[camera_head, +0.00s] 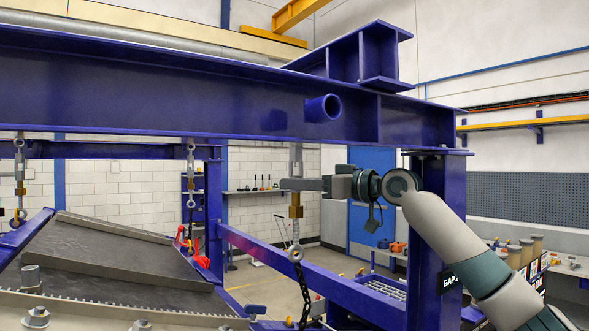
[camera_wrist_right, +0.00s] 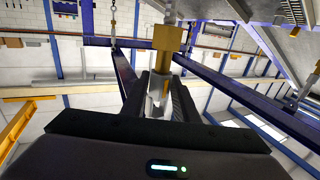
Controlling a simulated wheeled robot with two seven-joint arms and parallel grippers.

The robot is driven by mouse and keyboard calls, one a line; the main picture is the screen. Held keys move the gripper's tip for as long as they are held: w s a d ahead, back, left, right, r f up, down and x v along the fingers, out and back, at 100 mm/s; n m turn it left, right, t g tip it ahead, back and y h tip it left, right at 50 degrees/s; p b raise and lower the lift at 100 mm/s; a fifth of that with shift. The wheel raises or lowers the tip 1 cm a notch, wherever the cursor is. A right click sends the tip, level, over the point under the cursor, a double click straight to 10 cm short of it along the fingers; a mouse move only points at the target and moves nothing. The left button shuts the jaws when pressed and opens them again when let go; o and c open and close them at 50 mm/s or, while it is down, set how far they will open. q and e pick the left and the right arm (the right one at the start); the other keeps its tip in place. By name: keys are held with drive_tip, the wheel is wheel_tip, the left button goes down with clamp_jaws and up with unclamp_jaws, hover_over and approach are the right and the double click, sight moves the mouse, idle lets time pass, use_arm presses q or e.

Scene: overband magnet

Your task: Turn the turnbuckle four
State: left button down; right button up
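A hanging turnbuckle (camera_head: 295,205) shows in the head view with a brass body below a grey rod and a dark chain below it. I cannot tell from any label whether it is number four. My right gripper (camera_head: 302,184) comes in from the right, at the rod just above the brass part. In the right wrist view, which looks upside down, its dark fingers (camera_wrist_right: 162,92) stand on either side of the silver rod beside the brass part (camera_wrist_right: 169,38). Whether they press on it is unclear. My left gripper is out of view.
More turnbuckles hang at the left (camera_head: 20,188) and centre left (camera_head: 190,172). A large blue beam (camera_head: 200,100) runs overhead, and a blue post (camera_head: 424,240) stands behind my right arm. A sloped grey plate (camera_head: 120,260) lies at lower left.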

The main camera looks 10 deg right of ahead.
drive_tip(key=o, duration=0.3)
drive_tip(key=shift+d, duration=0.15)
drive_tip(key=b+v, duration=0.1)
drive_tip(key=v, duration=0.6)
drive_tip(key=shift+s+b, duration=0.4)
idle(0.5)
drive_tip(key=o, duration=0.6)
drive_tip(key=shift+r, duration=0.1)
